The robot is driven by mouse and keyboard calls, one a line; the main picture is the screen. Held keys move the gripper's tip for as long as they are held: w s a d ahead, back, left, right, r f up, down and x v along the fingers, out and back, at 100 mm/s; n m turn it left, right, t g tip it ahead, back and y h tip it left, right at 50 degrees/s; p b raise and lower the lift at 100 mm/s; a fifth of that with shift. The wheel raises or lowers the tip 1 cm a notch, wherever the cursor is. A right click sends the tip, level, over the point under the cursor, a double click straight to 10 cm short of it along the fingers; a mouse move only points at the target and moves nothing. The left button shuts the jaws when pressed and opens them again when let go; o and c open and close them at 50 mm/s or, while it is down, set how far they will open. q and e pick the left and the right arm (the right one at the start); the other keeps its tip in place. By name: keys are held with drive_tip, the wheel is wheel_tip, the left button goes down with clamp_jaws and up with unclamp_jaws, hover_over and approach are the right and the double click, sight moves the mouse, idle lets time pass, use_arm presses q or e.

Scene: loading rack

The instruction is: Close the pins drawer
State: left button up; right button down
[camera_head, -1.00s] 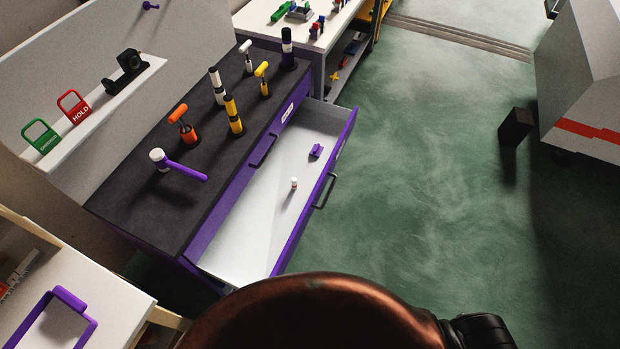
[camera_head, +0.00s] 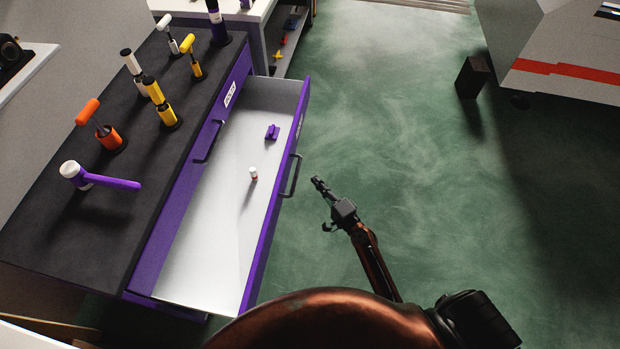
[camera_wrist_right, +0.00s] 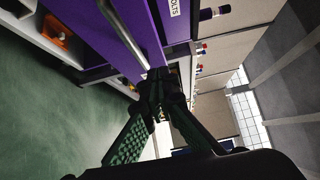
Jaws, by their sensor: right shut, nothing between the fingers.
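The open drawer (camera_head: 215,215) has a purple front and a white inside, and sticks out far from the purple cabinet. Its dark bar handle (camera_head: 292,176) is on the outer face. A small purple piece (camera_head: 272,132) and a small white and red piece (camera_head: 253,174) stand inside it. My right gripper (camera_head: 319,184) is just outside the drawer, to the right of the handle, shut and empty. In the right wrist view, its closed fingertips (camera_wrist_right: 158,76) appear near one end of the handle (camera_wrist_right: 124,36); contact cannot be told. My left gripper is out of view.
The dark cabinet top (camera_head: 110,215) holds a purple-handled mallet (camera_head: 100,178) and several tools in stands. A closed drawer above carries a label ending in "OLTS" (camera_wrist_right: 174,8). Green floor (camera_head: 410,130) is clear right of the drawer. A black block (camera_head: 472,77) stands farther off.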

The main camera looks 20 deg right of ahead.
sight(298, 169)
drive_tip(key=w+a, duration=0.1)
drive_tip(key=w, duration=0.2)
drive_tip(key=w+a, duration=0.1)
drive_tip(key=w, duration=0.2)
drive_tip(key=w+a, duration=0.1)
drive_tip(key=w, duration=0.2)
drive_tip(key=shift+w+a, duration=0.35)
drive_tip(key=shift+a, duration=0.05)
drive_tip(key=shift+w+a, duration=0.4)
drive_tip(key=shift+a, duration=0.15)
